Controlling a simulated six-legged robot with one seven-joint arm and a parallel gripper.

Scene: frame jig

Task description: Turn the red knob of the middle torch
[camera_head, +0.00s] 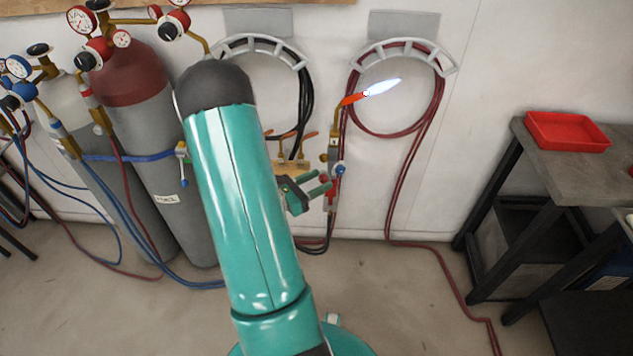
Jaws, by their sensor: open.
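A lit torch (335,148) with a brass body and an orange tip stands near the wall. A blue-white flame (382,87) points up and right from its tip. A blue knob (340,169) shows low on this torch. Small red parts show just below, beside my fingertips; the red knob is partly hidden and hard to make out. My gripper (326,182) is open, with its two green fingers pointing right at the torch's lower end. I cannot tell whether they touch it. Other torches with orange tips (282,135) hang to the left, partly behind my arm.
Gas cylinders (133,110) with gauges and hoses stand at left. Hoses hang on wall racks (405,50), and a red hose (440,250) runs across the floor. A workbench (575,170) with a red tray (567,131) stands at right.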

